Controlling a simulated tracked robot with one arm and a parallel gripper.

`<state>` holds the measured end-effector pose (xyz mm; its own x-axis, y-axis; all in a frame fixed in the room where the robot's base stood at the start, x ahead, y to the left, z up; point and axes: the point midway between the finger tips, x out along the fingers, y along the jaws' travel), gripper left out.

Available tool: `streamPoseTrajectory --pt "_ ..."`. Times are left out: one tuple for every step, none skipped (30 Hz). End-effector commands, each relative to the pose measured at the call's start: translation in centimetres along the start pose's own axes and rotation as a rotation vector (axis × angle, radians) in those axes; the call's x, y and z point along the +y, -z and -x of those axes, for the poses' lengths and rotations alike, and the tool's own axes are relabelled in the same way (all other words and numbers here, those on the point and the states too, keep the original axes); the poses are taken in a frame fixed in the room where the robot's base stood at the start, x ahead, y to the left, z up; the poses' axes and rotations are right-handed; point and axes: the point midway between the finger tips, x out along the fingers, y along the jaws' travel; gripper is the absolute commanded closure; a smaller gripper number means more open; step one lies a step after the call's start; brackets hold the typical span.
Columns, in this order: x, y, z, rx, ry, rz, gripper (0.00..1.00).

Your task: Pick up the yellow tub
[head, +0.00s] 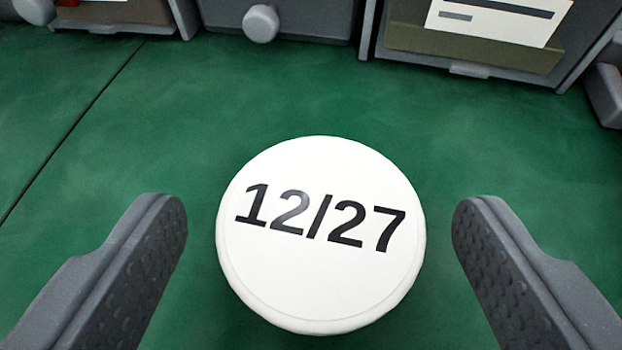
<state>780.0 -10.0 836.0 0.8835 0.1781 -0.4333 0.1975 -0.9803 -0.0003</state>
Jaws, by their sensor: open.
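A round white lid (321,285) marked "12/27" in black shows from above in the head view. The body beneath it is hidden, so I cannot tell whether this is the yellow tub; no yellow shows. My gripper (319,222) is open, with one grey textured finger on each side of the lid. A green gap shows between each finger and the lid, and neither finger appears to touch it.
The green floor (200,120) is clear around the lid, with a dark seam at the left. Grey cabinets or machines (300,20) line the far edge, one with a round knob (261,24). A white label card (500,18) shows on the right one.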

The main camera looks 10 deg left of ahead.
Motion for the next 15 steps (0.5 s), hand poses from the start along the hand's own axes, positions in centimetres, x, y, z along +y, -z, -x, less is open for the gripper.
streamPoseTrajectory --pt "-0.02 -0.04 -0.54 0.001 0.0 0.001 0.25" --pt "-0.01 -0.06 -0.73 0.0 0.0 0.001 0.25" --pt "0.0 -0.1 -0.88 -0.001 0.0 0.001 0.25" --pt "0.01 -0.1 -0.94 -0.002 -0.001 0.0 0.25" --pt "0.02 -0.11 -0.95 -0.002 -0.001 0.0 0.25" --pt "0.03 -0.1 -0.94 -0.003 -0.001 0.0 0.25" --pt "0.02 -0.09 -0.92 -0.003 -0.001 0.0 0.25" --pt "0.02 -0.08 -0.9 -0.002 -0.001 0.0 0.25" --pt "0.02 -0.08 -0.9 -0.003 -0.001 0.0 0.25" --pt "0.02 -0.08 -0.89 -0.003 -0.001 0.0 0.28" --pt "0.02 -0.08 -0.89 -0.003 -0.001 0.0 0.36" --pt "0.02 -0.08 -0.89 -0.003 -0.001 0.0 0.47" --pt "0.02 -0.08 -0.89 -0.003 -0.001 0.0 0.55" --pt "0.02 -0.08 -0.89 -0.002 -0.001 0.0 0.64" --pt "0.02 -0.08 -0.88 -0.002 -0.001 0.0 0.75"
